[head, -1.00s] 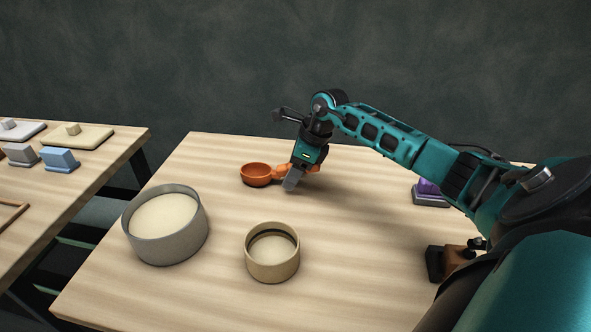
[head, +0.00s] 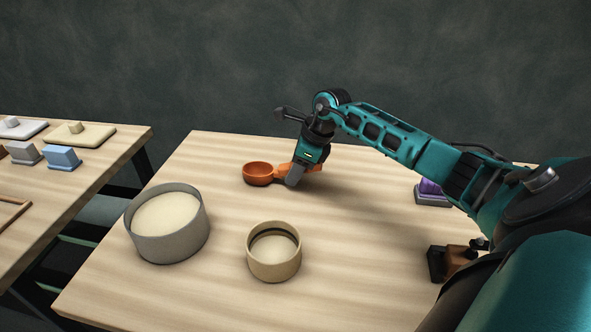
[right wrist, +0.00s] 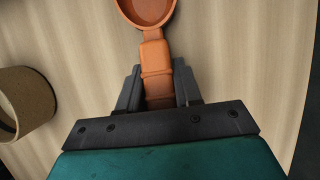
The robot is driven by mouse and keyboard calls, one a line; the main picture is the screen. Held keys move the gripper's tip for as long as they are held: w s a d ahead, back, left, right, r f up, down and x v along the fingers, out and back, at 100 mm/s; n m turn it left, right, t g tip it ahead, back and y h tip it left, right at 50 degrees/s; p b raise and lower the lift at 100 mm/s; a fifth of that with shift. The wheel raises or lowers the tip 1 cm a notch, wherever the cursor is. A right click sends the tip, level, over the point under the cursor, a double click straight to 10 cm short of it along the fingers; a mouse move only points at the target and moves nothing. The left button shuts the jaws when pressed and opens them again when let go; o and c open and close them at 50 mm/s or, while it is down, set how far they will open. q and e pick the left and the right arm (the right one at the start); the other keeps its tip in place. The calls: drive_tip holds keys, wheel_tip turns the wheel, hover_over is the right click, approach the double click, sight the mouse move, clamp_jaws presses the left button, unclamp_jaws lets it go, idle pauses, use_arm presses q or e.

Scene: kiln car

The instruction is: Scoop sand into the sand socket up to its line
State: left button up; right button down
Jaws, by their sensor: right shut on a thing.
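An orange scoop (head: 258,174) is at the back middle of the table in the head view, its bowl to the left and empty. My right gripper (head: 293,180) is shut on the scoop's handle; in the right wrist view the fingers (right wrist: 159,88) flank the handle (right wrist: 156,62). I cannot tell whether the scoop touches the table. A grey round tub (head: 165,248) holding pale sand (head: 166,213) stands at the front left. The tan round sand socket (head: 274,263) stands to its right, with a dark line inside its wall; it also shows in the right wrist view (right wrist: 27,105). My left gripper is not in view.
A second table (head: 110,152) at the left carries slabs with knobs and a blue block (head: 63,158). A purple item (head: 430,190) and a brown-and-black object (head: 452,262) stand at the right. The table's middle is clear.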

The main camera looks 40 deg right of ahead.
drive_tip(key=shift+r+p, duration=2.4)
drive_tip(key=shift+r, duration=1.15)
drive_tip(key=shift+a, duration=0.1)
